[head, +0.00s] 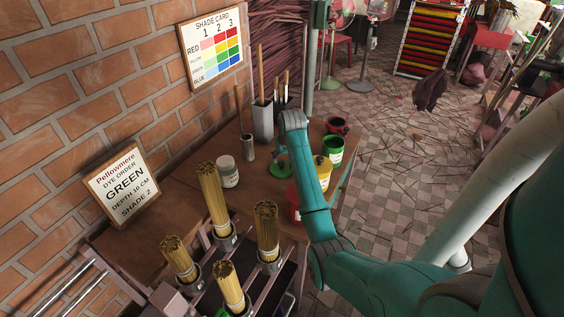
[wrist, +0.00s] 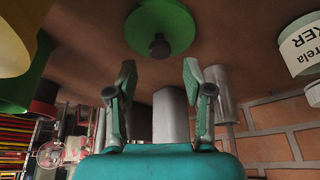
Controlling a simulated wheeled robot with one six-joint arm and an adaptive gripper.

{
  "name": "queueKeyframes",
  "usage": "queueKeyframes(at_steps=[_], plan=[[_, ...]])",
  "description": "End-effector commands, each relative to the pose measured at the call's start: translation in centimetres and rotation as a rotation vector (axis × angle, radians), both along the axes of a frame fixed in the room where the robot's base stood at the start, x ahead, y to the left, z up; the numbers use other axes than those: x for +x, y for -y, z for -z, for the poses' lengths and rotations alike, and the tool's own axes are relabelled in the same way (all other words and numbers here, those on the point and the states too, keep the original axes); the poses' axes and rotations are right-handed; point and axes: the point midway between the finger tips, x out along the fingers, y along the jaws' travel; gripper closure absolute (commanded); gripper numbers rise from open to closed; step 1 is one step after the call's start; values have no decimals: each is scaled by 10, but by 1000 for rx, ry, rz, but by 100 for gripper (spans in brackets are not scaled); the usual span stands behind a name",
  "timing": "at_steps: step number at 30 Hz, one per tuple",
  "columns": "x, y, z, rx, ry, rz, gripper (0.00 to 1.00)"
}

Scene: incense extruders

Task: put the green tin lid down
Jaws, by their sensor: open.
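The green tin lid (wrist: 180,25) with its dark knob lies on the brown table, at the top of the wrist view. In the head view the lid (head: 281,169) shows partly beneath my gripper. My gripper (wrist: 158,75) is open, with its fingers apart and nothing between them; the lid's knob is clear of the fingertips. In the head view my gripper (head: 280,150) is mostly hidden by my arm. The green tin (head: 333,151) stands uncovered to the right of the lid.
Yellow (head: 322,172), red (head: 292,206) and dark red (head: 338,125) tins line the table's right side. A white jar (head: 228,172) stands left of the lid. A grey holder (head: 263,124) and metal cup (head: 248,152) stand behind. Incense bundles (head: 213,195) stand in front.

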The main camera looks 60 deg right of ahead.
Motion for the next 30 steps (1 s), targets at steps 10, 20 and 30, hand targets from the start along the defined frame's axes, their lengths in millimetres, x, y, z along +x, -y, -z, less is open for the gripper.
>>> queueKeyframes(at_steps=[10,20,30], plan=[[-16,-14,-52,-1,1,0,49],[-20,-17,-62,1,-1,0,49],[-20,-17,-61,1,-1,0,49]])
